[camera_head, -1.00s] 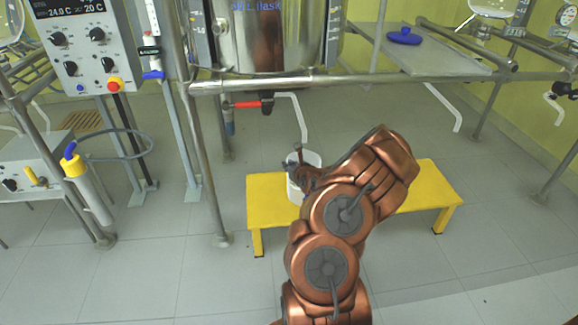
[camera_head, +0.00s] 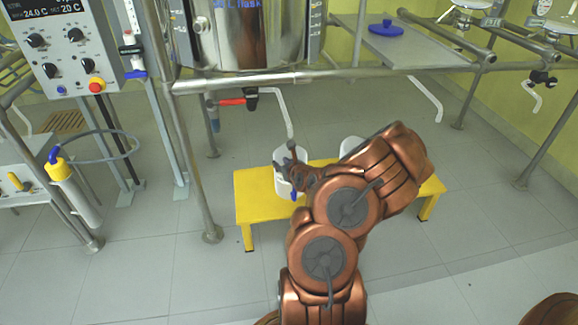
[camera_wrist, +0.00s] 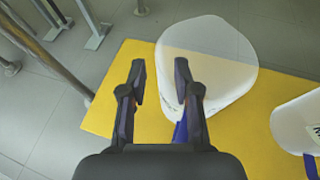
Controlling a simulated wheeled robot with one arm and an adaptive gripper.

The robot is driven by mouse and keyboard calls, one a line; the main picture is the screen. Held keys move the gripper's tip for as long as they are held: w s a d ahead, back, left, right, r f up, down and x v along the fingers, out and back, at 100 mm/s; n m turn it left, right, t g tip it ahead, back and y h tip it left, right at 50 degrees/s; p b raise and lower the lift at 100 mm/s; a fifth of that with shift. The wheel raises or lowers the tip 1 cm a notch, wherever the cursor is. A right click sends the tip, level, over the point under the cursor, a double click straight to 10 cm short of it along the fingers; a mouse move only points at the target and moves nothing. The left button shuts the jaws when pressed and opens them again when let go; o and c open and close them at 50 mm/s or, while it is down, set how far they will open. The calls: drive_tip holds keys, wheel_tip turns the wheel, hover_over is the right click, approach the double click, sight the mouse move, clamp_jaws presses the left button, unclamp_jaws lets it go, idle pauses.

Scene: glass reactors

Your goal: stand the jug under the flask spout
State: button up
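A white jug (camera_head: 283,156) stands upright on the yellow bench (camera_head: 262,222), just below the end of the bent white spout tube (camera_head: 285,112) in the head view. The spout comes from the steel flask (camera_head: 255,35), beside a red valve handle (camera_head: 232,102). In the wrist view the jug (camera_wrist: 222,42) lies beyond my gripper (camera_wrist: 160,75), whose fingers are apart. The right finger overlaps the jug's near left edge; the left one is over bench. A blue part (camera_wrist: 180,132) shows by the right finger. I cannot tell whether the gripper touches the jug.
A second white container (camera_head: 350,145) stands right of the jug, partly behind my arm; it also shows in the wrist view (camera_wrist: 290,122). A metal frame post (camera_head: 190,160) rises left of the bench. A blue lid (camera_head: 386,28) lies on the shelf. Floor in front is clear.

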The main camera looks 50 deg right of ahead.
drive_tip(key=p+v, duration=0.2)
drive_tip(key=v, duration=0.4)
drive_tip(key=shift+s, duration=0.2)
